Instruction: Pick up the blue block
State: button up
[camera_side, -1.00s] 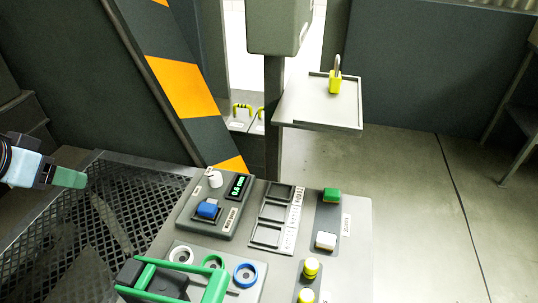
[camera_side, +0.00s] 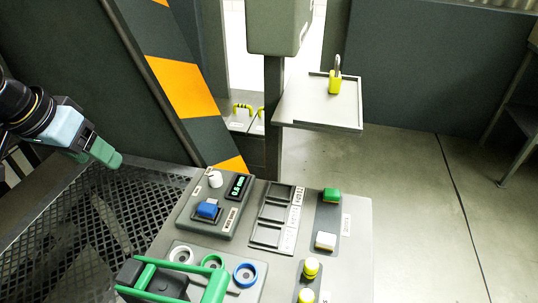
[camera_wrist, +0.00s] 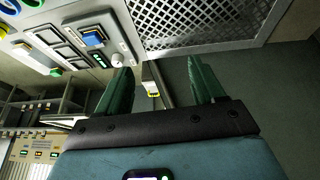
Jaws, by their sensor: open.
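The blue block (camera_side: 207,208) sits in a square recess on a small raised grey unit of the console, below a white knob and a lit display. In the wrist view the blue block (camera_wrist: 94,38) shows at the upper left, beyond the fingers. My gripper (camera_side: 108,158) is at the left of the side view, above the mesh platform and apart from the block. In the wrist view my gripper (camera_wrist: 158,80) has its two green fingers spread with nothing between them.
The console (camera_side: 345,265) carries a white knob (camera_side: 215,179), an empty slotted tray (camera_side: 272,215), green and white blocks, yellow buttons, coloured rings and a green handle frame (camera_side: 215,285). A black mesh platform (camera_side: 120,205) lies left. A shelf (camera_side: 315,108) holds a yellow padlock (camera_side: 335,80).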

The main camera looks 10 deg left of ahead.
jog(key=w+d+g, duration=0.3)
jog(key=w+d, duration=0.1)
jog(key=d, duration=0.5)
jog(key=g, duration=0.2)
send_over(206, 209)
jog(key=f, duration=0.2)
jog(key=shift+y, duration=0.4)
notch_tip(206, 209, down, 12)
jog(key=shift+c, duration=0.5)
jog(key=c, duration=1.1)
jog(key=shift+c, duration=0.2)
jog(key=shift+r, duration=0.15)
